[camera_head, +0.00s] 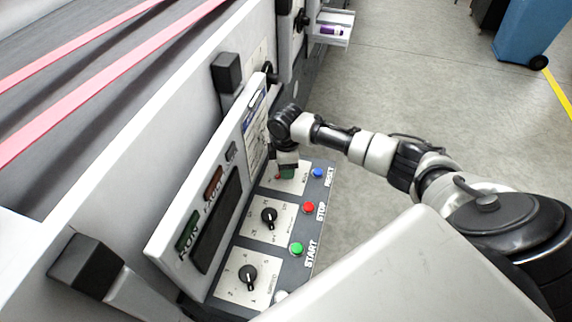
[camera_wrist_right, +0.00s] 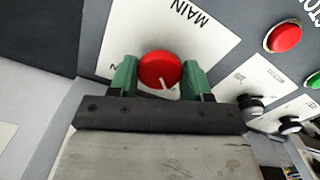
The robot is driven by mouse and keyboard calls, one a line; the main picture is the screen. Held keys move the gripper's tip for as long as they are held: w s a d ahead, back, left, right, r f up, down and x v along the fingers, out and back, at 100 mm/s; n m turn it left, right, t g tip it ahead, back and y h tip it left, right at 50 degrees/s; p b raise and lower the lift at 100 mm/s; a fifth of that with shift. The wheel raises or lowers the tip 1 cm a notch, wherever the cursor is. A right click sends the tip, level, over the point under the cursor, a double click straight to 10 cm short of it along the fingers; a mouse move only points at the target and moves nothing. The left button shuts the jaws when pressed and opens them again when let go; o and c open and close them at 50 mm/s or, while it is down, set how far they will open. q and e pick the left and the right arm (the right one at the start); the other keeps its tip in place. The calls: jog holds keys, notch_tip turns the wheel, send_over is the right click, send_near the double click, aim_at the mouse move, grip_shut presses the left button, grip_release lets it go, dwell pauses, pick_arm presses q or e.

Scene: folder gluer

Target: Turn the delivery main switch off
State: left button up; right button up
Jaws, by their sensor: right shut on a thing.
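The delivery main switch is a round red knob (camera_wrist_right: 160,68) on a white plate lettered MAIN (camera_wrist_right: 190,30), seen in the right wrist view. A short white mark shows on the lower part of its face. My right gripper (camera_wrist_right: 160,76) has its two green fingers on either side of the knob, shut on it. In the head view my right gripper (camera_head: 287,172) reaches down to the far end of the control panel (camera_head: 290,215) and mostly hides the switch there. My left gripper is not in view.
Near the switch are a blue RESET button (camera_head: 317,173), a red STOP button (camera_head: 309,207) and a green START button (camera_head: 296,248). Two black dials (camera_head: 269,216) (camera_head: 247,273) sit nearer. A tilted display (camera_head: 217,220) stands left. Open floor (camera_head: 410,95) lies right, with a blue bin (camera_head: 532,32).

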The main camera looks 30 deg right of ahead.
jog(key=o, duration=0.9)
jog(key=shift+r, duration=0.1)
notch_tip(320, 180, up, 11)
jog(key=b, duration=0.3)
jog(key=shift+f, duration=0.25)
